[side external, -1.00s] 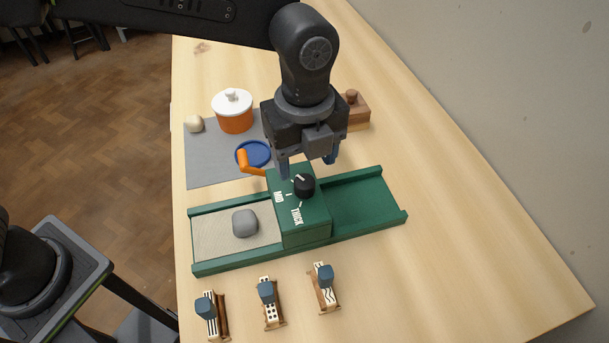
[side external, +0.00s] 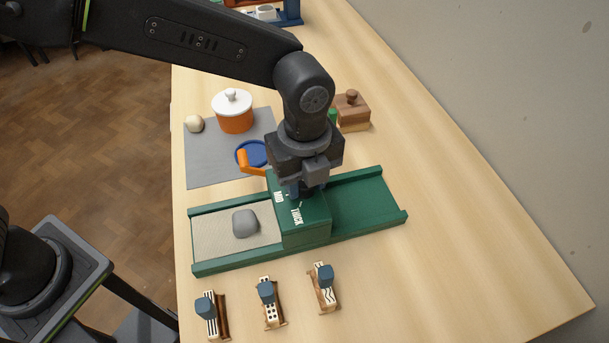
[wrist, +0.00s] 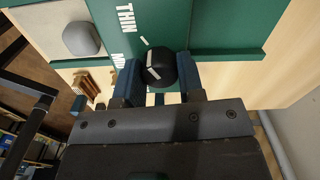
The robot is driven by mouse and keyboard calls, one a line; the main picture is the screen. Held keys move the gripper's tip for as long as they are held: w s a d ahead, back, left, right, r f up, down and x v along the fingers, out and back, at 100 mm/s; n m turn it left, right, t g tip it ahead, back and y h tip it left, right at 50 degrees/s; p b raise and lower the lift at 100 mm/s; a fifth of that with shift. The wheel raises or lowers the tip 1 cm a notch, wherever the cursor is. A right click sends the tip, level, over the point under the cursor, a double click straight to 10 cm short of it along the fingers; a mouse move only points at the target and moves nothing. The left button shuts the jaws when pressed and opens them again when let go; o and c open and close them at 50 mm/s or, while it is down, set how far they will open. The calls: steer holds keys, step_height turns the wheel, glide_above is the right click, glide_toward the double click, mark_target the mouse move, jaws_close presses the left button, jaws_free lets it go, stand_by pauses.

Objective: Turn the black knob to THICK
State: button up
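The black knob (wrist: 158,62) sits on top of the green housing (wrist: 105,10), with a white mark on its face. In the wrist view, one blue finger of my gripper (wrist: 160,75) is on each side of it, apparently touching it. In the side view my gripper (side external: 304,190) is down over the housing (side external: 307,235) and hides the knob. The MID and THICK labels show there. In the wrist view THIN is readable and MID is partly covered by a finger. THICK is hidden there. I cannot tell exactly which label the knob's mark faces.
A grey lump (side external: 245,223) lies on the slab (side external: 215,243) in the green track (side external: 375,195). Several stamps (side external: 268,300) stand in front. Behind are an orange pot (side external: 234,118), a blue disc (side external: 250,150) and a wooden block (side external: 352,112). The table at right is clear.

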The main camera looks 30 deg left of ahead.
steer(key=c, duration=0.4)
steer(key=shift+n, duration=0.3)
steer(key=n, duration=1)
steer(key=shift+n, duration=0.4)
steer(key=n, duration=1.2)
steer(key=shift+n, duration=0.3)
